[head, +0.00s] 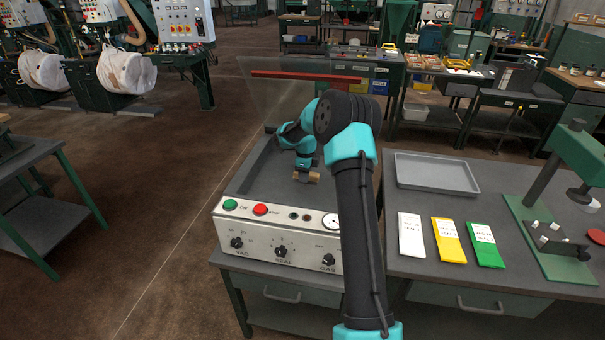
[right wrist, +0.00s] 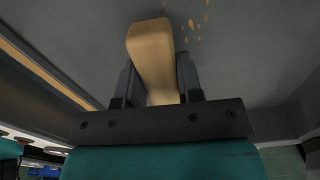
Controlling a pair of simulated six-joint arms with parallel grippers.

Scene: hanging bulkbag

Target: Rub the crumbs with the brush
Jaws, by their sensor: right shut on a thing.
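The brush has a pale wooden handle (right wrist: 150,45), which is clamped between the two dark fingers of my right gripper (right wrist: 158,82). In the head view the brush (head: 313,178) is a small tan block under my right gripper (head: 305,168), inside the grey chamber of the sealing machine. Its bristles cannot be made out. Several tan crumbs (right wrist: 194,27) lie on the grey chamber floor in the right wrist view, just right of the handle's far end. I cannot tell whether the brush touches the floor. My left gripper is not in view.
The chamber (head: 262,170) has raised walls, a clear raised lid with a red bar (head: 305,77), and a front control panel (head: 270,232). On the right bench are a grey tray (head: 437,173), white, yellow and green packets (head: 448,240), and a green press (head: 550,215).

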